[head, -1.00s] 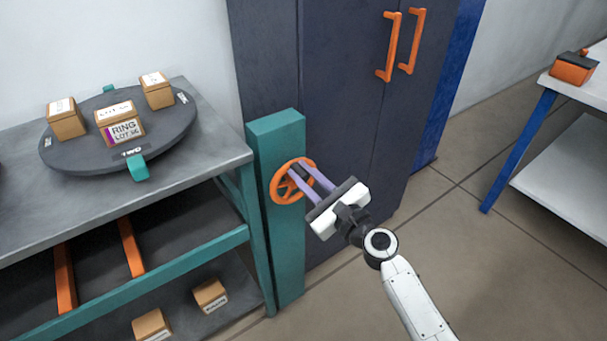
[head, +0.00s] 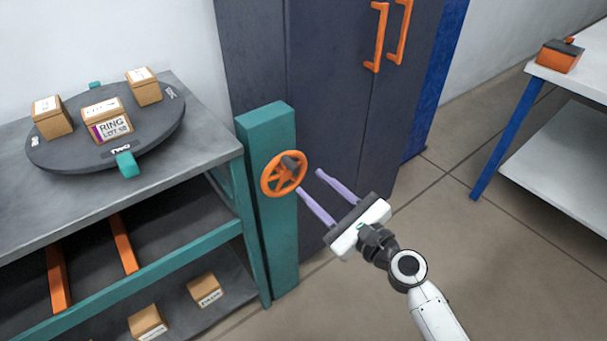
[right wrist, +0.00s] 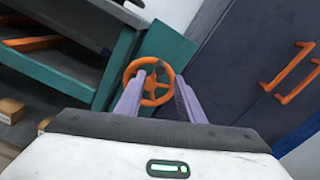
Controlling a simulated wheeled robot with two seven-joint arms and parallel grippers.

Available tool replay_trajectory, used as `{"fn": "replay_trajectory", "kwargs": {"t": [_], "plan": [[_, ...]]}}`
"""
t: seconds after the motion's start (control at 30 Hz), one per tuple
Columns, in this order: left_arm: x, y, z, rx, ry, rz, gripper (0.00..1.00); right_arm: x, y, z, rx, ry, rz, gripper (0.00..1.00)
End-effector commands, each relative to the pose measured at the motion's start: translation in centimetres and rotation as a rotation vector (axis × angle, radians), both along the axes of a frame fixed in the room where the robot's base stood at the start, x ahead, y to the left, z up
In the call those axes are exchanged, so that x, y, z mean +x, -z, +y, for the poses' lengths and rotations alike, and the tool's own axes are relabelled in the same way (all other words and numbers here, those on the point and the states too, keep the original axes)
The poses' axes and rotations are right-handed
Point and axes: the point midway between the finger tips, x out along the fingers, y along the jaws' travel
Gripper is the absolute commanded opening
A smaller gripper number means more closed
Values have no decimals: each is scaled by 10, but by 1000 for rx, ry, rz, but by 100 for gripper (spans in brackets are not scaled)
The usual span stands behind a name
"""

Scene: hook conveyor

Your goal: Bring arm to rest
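My right gripper (head: 318,195) is in the middle of the head view, with its two purple fingers spread apart and nothing between them. It is to the right of the orange handwheel (head: 284,174), which is mounted on a teal post (head: 264,228) and has a dark grey knob. The fingers are clear of the wheel. In the right wrist view the handwheel (right wrist: 149,82) shows ahead, between and beyond the two fingers (right wrist: 157,103). My left gripper is not in view.
A grey workbench (head: 215,150) at left holds a dark turntable (head: 165,128) with several small boxes; more boxes sit on its lower shelf. A dark cabinet (head: 330,100) with orange handles stands behind the post. A white table (head: 590,75) at right holds an orange item. Floor between is free.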

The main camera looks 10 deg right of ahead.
Motion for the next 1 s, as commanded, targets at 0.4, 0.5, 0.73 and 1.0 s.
{"fn": "replay_trajectory", "kwargs": {"t": [0.4,0.5,0.73,1.0], "plan": [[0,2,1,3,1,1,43,-19,0,-10,-1,0,0,35],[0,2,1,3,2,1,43,-18,0,-10,-2,1,-1,35],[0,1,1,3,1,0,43,-19,2,-10,-10,0,-2,35],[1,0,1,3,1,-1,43,-78,77,-2,-663,-89,-118,35]]}}
